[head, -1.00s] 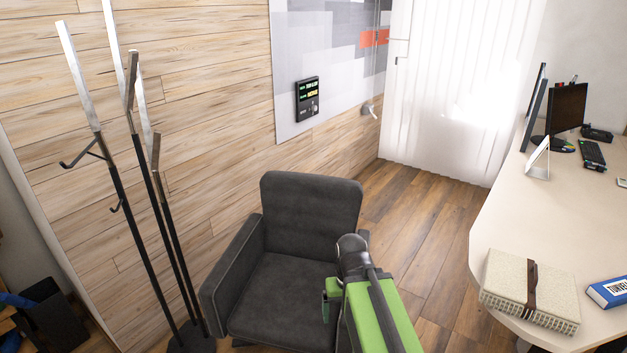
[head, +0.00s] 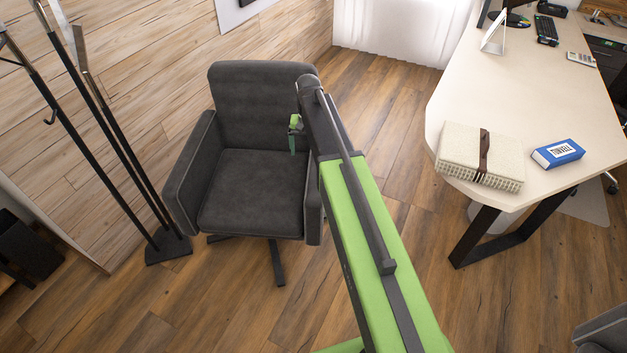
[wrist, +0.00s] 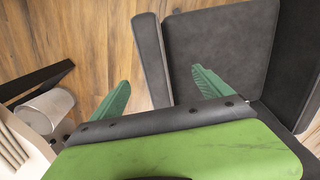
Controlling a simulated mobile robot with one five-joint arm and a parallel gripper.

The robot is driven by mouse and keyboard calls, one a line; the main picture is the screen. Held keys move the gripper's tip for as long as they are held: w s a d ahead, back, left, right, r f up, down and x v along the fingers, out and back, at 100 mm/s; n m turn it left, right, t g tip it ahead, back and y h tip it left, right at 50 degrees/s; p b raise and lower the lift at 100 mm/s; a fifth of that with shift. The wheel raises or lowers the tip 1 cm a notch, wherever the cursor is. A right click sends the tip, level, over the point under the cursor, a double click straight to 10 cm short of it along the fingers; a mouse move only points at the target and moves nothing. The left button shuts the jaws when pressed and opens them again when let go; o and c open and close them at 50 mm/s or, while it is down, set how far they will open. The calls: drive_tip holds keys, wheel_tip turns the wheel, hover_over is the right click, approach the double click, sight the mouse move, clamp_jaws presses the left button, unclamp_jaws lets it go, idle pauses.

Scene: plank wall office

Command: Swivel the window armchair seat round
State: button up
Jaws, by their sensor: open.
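The dark grey armchair (head: 250,175) stands on the wood floor by the plank wall, its seat facing toward me. It has a tall backrest, two armrests and a dark splayed base. My gripper (head: 294,130) is at its right side, near the right armrest and the backrest; my arm hides part of that side. In the wrist view the green fingers of my gripper (wrist: 162,90) are spread wide. An armrest (wrist: 152,60) shows between them, and one finger overlaps the seat (wrist: 215,50) in the picture. I cannot tell whether either finger touches the chair.
A coat rack (head: 110,140) stands close to the chair's left. A pale desk (head: 510,90) is at the right, with a woven box (head: 460,150) and a blue box (head: 557,153) on it. Bare floor lies between chair and desk. Another dark chair edge (head: 605,330) shows lower right.

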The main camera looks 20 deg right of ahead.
sight(316, 177)
drive_tip(key=d+f+b, duration=0.1)
drive_tip(key=f+b, duration=0.5)
drive_tip(key=w+d+f+b, duration=0.1)
drive_tip(key=f+b, duration=0.5)
drive_tip(key=f, duration=0.1)
drive_tip(key=d+f+b, duration=0.1)
drive_tip(key=f+b, duration=0.5)
drive_tip(key=shift+w+f, duration=0.2)
drive_tip(key=shift+w, duration=0.05)
drive_tip(key=shift+r, duration=0.15)
